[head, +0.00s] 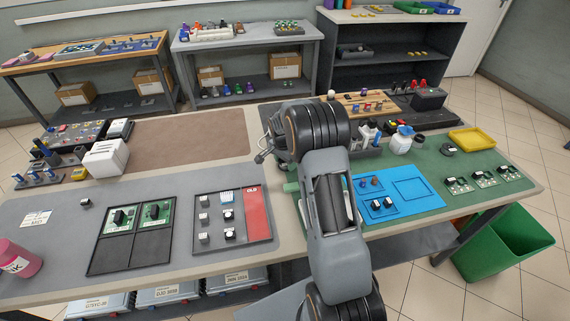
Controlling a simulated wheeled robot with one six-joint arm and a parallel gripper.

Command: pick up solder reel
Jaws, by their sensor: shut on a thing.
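I cannot make out a solder reel for certain. A small dark round thing (447,150) lies on the green mat (421,164) at the right; I cannot tell whether it is a reel.
A blue tray (408,205) and a yellow tray (472,139) lie right of my arm, near a white bottle (402,139). Left are a part tray with a red strip (257,212) and a white box (106,158). The brown mat (185,140) is clear.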

